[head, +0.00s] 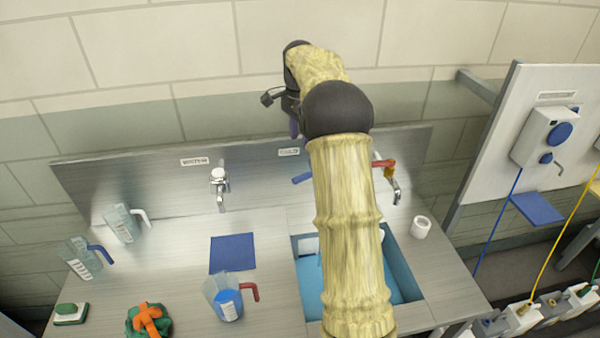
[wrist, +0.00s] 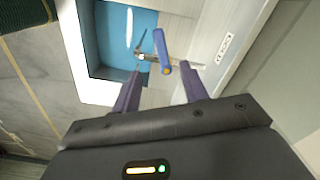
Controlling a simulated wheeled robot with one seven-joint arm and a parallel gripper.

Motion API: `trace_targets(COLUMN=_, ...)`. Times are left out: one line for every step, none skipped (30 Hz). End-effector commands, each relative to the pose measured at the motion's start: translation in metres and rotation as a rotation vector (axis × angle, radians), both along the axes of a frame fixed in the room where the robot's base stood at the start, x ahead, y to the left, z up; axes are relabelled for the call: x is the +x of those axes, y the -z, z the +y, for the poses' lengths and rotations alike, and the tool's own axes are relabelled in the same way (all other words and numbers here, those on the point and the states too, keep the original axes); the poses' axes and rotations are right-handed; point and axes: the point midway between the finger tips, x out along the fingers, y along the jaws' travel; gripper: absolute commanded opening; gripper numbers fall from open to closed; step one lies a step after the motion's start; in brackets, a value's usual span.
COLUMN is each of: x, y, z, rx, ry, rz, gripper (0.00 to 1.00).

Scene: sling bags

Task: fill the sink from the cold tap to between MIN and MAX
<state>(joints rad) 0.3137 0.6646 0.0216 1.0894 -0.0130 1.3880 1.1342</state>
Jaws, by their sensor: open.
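The sink (head: 402,272) is a blue basin set in the steel counter; my arm covers much of it. It also shows in the wrist view (wrist: 98,42). The cold tap's blue lever (head: 302,178) sits below the COLD label (head: 289,152). In the wrist view the blue lever (wrist: 160,45) lies just ahead of the gap between my fingers. My gripper (wrist: 161,72) is open and empty; in the head view it is partly hidden behind my wrist. A pale streak (wrist: 129,27) shows over the basin; I cannot tell whether it is running water. The MIN and MAX marks are not readable.
A red-handled tap (head: 385,164) stands right of my arm, and another tap (head: 219,180) stands left. Jugs (head: 228,300), a blue mat (head: 232,253), an orange-green object (head: 149,320) and a white cup (head: 421,227) sit on the counter. The steel backsplash (head: 130,185) rises behind.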

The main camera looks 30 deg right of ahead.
Motion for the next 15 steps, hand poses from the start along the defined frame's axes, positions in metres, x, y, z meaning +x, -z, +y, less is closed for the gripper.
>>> trace_targets(x=-0.001, y=0.009, z=0.0, rx=0.001, ry=0.0, rz=0.004, gripper=0.44)
trace_targets(x=-0.001, y=0.014, z=0.0, rx=0.001, ry=0.0, rz=0.004, gripper=0.44)
trace_targets(x=-0.001, y=0.021, z=0.0, rx=0.001, ry=0.0, rz=0.004, gripper=0.44)
trace_targets(x=-0.001, y=0.026, z=0.0, rx=0.0, ry=0.0, rz=0.004, gripper=0.44)
trace_targets(x=-0.001, y=0.031, z=0.0, rx=0.0, ry=0.0, rz=0.004, gripper=0.44)
trace_targets(x=-0.001, y=0.038, z=0.0, rx=0.0, ry=0.0, rz=0.005, gripper=0.44)
trace_targets(x=-0.001, y=0.044, z=0.0, rx=0.0, ry=-0.001, rz=0.004, gripper=0.44)
trace_targets(x=-0.002, y=0.049, z=0.0, rx=0.0, ry=-0.001, rz=0.005, gripper=0.44)
trace_targets(x=-0.001, y=0.056, z=0.0, rx=0.0, ry=-0.001, rz=0.004, gripper=0.44)
trace_targets(x=-0.001, y=0.061, z=0.0, rx=0.001, ry=-0.002, rz=0.005, gripper=0.44)
trace_targets(x=-0.001, y=0.066, z=0.0, rx=0.0, ry=-0.002, rz=0.004, gripper=0.44)
trace_targets(x=-0.001, y=0.073, z=0.001, rx=0.001, ry=-0.002, rz=0.004, gripper=0.44)
trace_targets(x=-0.001, y=0.079, z=0.001, rx=0.001, ry=-0.001, rz=0.004, gripper=0.44)
trace_targets(x=-0.001, y=0.084, z=0.0, rx=0.001, ry=-0.001, rz=0.004, gripper=0.44)
trace_targets(x=-0.001, y=0.091, z=0.0, rx=0.001, ry=0.0, rz=0.005, gripper=0.44)
